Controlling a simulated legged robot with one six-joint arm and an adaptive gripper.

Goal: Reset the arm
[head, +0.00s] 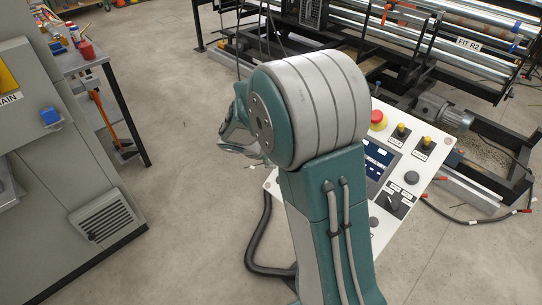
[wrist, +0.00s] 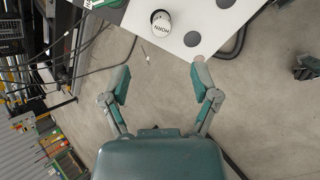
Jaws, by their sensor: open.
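My arm is folded up in the middle of the head view, its large rounded joint in front of a white control panel (head: 425,165). My gripper (head: 232,140) shows at the left of that joint, partly hidden by it. In the wrist view my gripper (wrist: 160,84) has its two fingers spread wide, with nothing between them. The panel (wrist: 190,15) lies beyond the fingertips there, with a white round part labelled HORN (wrist: 161,22) and dark round spots.
A grey cabinet (head: 60,150) and a table (head: 82,60) with small items stand at the left. A roller machine (head: 440,50) fills the back right. Bare concrete floor (head: 170,100) lies between cabinet and panel.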

